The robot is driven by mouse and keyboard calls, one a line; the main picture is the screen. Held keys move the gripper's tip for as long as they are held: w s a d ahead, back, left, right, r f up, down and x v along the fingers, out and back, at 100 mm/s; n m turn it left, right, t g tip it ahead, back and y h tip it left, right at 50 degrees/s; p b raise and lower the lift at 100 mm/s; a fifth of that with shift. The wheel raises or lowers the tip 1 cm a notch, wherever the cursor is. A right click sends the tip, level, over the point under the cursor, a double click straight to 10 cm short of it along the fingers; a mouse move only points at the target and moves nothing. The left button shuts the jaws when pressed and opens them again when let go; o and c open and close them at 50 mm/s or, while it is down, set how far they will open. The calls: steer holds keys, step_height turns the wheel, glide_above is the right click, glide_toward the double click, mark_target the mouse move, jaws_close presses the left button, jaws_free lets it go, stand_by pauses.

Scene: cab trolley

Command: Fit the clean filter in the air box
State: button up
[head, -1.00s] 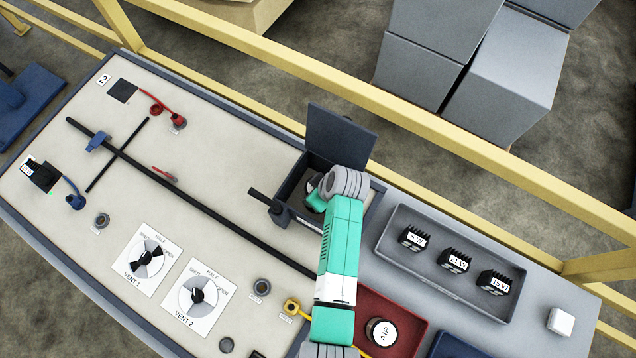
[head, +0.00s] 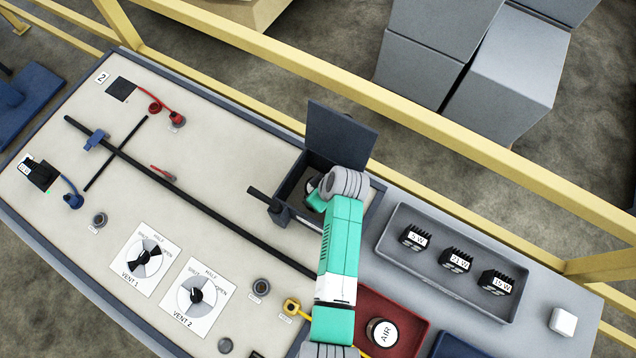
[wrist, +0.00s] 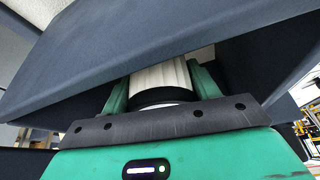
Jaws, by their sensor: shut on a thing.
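The clean filter (wrist: 160,78) is a white pleated cylinder with a black end ring. My gripper (wrist: 162,86) is shut on it, with one green finger on each side. In the head view my gripper (head: 316,196) is in the mouth of the dark air box (head: 285,213), mostly covered by my wrist. The box's lid (head: 341,136) stands open at the back. In the wrist view a dark panel crosses just above the filter and hides its far end. I cannot tell whether the filter touches the box floor.
A grey tray (head: 389,246) with several black labelled blocks lies to the right. A red tray (head: 408,305) with a round part marked AIR (head: 383,332) is at the front. A dark handle (head: 263,197) sticks out left of the box. A yellow rail (head: 430,123) runs behind.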

stand_by(0.4)
steer(key=o, duration=1.2)
steer(key=shift+c, duration=0.2)
steer(key=p+v, duration=0.1)
steer(key=v, duration=0.7)
steer(key=shift+p, duration=0.3)
